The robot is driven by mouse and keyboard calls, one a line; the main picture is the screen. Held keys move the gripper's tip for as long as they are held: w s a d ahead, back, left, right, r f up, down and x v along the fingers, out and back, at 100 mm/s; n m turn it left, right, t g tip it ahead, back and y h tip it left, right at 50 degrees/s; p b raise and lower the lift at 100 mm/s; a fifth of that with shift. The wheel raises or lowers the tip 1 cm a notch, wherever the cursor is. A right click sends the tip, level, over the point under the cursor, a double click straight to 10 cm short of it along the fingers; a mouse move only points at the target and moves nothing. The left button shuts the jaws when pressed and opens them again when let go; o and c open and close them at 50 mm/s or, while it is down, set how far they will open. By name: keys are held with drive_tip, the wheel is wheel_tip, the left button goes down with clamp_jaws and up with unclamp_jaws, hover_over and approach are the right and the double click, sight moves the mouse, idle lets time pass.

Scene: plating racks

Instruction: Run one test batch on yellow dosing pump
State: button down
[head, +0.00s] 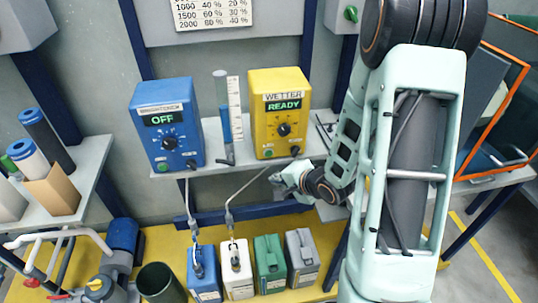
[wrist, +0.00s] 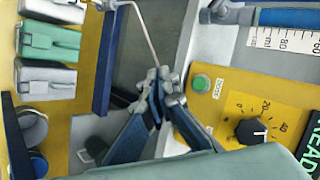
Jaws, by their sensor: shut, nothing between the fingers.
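The yellow dosing pump (head: 279,112), labelled WETTER, stands on the shelf with its display (head: 284,103) reading READY. Its black dial knob (head: 284,129) also shows in the wrist view (wrist: 250,130), beside a scale with 20 and 40; the exact setting is hard to tell. Its green button (wrist: 202,83), labelled DOSE, sits at the panel's lower corner. My gripper (wrist: 160,80) is shut and empty, just off the panel and beside the button, apart from it as far as I can tell. In the head view my gripper (head: 277,179) is below the pump's front edge.
A blue pump (head: 168,125) reading OFF stands left. Between the pumps is a measuring tube (head: 222,110) with a scale. Blue, white (head: 236,269), green and grey canisters stand below; a thin tube reaches the white one. A wall chart (head: 213,13) lists percentages.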

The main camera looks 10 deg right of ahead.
sight(269, 153)
drive_tip(key=shift+w+p, duration=0.45)
drive_tip(key=shift+w, duration=3.3)
drive_tip(key=shift+w, duration=0.1)
drive_tip(key=shift+w+p, duration=0.3)
drive_tip(key=shift+p, duration=0.05)
drive_tip(key=shift+w+p, duration=0.3)
drive_tip(key=shift+w, duration=0.25)
drive_tip(key=shift+s, duration=0.95)
